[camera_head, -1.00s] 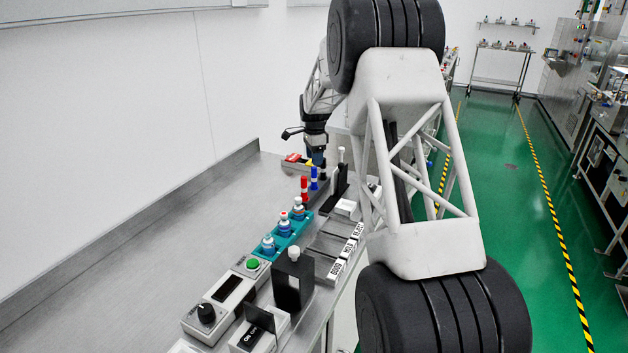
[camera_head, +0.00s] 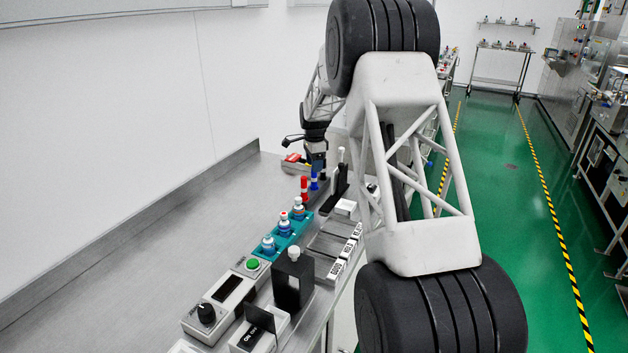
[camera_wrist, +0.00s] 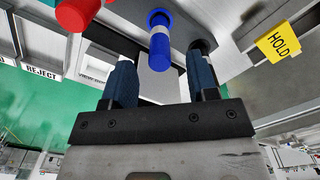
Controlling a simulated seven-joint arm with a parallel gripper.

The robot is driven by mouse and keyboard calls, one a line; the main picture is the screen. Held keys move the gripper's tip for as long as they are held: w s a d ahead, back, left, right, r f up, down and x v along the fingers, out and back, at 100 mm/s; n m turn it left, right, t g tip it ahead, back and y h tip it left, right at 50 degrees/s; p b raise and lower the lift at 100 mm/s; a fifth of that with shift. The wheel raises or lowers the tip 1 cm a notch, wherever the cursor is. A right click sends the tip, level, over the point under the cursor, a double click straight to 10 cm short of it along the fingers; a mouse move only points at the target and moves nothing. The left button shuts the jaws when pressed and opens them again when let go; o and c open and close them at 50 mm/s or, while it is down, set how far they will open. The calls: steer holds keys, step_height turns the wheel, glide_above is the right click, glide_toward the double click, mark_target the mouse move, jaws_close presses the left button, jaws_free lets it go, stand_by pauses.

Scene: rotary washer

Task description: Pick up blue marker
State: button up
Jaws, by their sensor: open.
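The blue marker (camera_head: 314,182) stands upright at the far end of the bench, next to a red marker (camera_head: 304,188). In the wrist view the blue marker (camera_wrist: 160,48) has a white band and lies between the two finger lines, with space on both sides. My gripper (camera_head: 317,166) is right above it in the head view and covers its upper part. In the wrist view my gripper (camera_wrist: 163,66) is open and empty, with one dark blue finger on each side. I cannot tell how deep the marker is between the fingers.
The red marker (camera_wrist: 77,13) is close to the left finger. A teal rack (camera_head: 287,241) with several small bottles and a black upright stand (camera_head: 340,184) are nearby. The bench's left side (camera_head: 190,235) is clear.

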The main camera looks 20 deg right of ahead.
mark_target(314, 187)
steer(key=shift+f, duration=2.55)
steer(key=c, duration=1)
